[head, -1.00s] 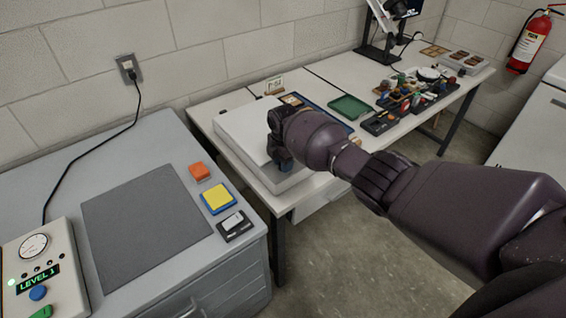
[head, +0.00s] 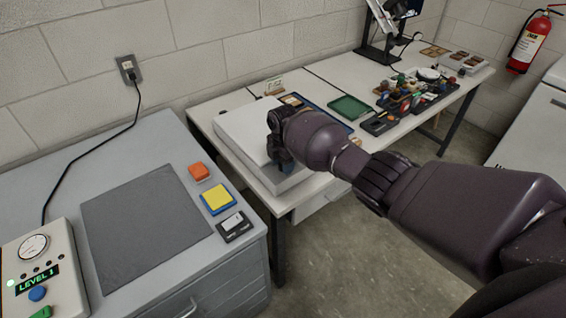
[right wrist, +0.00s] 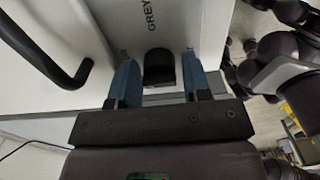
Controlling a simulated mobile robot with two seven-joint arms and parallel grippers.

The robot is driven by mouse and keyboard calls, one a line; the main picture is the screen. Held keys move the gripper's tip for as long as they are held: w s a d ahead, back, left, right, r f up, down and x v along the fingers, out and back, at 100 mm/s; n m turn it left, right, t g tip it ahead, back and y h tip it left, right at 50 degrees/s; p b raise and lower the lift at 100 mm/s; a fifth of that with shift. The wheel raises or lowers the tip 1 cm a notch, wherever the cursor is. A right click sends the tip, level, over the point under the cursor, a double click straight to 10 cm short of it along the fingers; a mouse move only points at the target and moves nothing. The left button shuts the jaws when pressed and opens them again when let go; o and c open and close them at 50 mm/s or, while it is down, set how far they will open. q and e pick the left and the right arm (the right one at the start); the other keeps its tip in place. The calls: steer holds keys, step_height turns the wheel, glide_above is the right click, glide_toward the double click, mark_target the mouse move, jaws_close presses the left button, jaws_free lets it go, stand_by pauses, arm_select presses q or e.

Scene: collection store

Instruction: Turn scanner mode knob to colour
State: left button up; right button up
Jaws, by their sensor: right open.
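The scanner (head: 238,128) is a flat, pale grey box on the white table. In the right wrist view its front face (right wrist: 112,18) carries the printed word GREY and a small black knob (right wrist: 158,68). My right gripper (right wrist: 159,72) is open, with one blue finger on each side of the knob. Whether the fingers touch the knob I cannot tell. In the head view my right gripper (head: 284,162) is at the scanner's front side and hides the knob. No colour label is readable. My left gripper is out of view.
A black bar handle (right wrist: 48,48) stands out from the scanner at the left of the right wrist view. A grey cabinet (head: 150,285) with a control box (head: 60,250) stands to the left. A green tray (head: 350,107) and small items lie further along the table.

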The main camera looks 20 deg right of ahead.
steer(key=shift+r, duration=0.55)
step_height(320, 180, up, 9)
steer(key=shift+f+p, duration=0.1)
steer(key=shift+p, duration=0.85)
steer(key=shift+r, duration=0.45)
